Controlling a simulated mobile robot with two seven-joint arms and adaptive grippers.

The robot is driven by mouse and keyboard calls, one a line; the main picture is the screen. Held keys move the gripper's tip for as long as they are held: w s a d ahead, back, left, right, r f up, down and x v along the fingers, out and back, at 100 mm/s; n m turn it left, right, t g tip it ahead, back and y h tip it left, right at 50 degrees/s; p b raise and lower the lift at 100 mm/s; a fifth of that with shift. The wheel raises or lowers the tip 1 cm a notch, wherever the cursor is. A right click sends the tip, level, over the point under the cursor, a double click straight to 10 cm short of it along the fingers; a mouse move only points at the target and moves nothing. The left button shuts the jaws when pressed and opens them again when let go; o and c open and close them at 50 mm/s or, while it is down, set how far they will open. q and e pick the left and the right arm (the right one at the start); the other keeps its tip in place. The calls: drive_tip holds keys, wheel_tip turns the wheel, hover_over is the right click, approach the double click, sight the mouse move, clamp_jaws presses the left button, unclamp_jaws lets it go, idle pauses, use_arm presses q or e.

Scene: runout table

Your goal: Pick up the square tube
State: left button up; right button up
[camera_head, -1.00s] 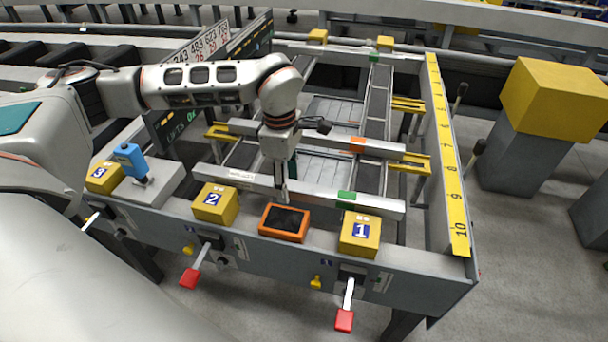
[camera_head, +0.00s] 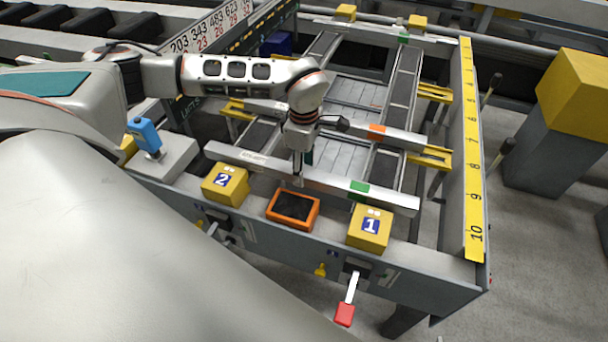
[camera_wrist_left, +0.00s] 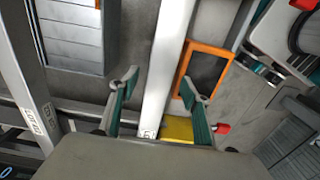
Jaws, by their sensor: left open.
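Several pale metal bars lie across the runout table. The front bar (camera_head: 325,183), with a green band, looks like a square tube. It also shows in the left wrist view (camera_wrist_left: 166,65), running between my two finger pads. My left gripper (camera_head: 299,179) points down over this bar near its middle. It is open in the left wrist view (camera_wrist_left: 157,98), with one teal-padded finger on each side of the bar. I cannot tell how far the fingertips reach below its top. A second bar (camera_head: 405,139) with an orange band lies behind it. My right gripper is out of view.
Along the front edge sit yellow box 2 (camera_head: 225,185), an orange-framed screen (camera_head: 293,208) and yellow box 1 (camera_head: 369,229). A blue-handled joystick (camera_head: 147,135) stands at left. A yellow number scale (camera_head: 471,150) runs along the right side.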

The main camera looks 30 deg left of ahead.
use_arm(q)
drive_tip(key=shift+f, duration=0.15)
clamp_jaws()
drive_tip(key=shift+w, duration=0.1)
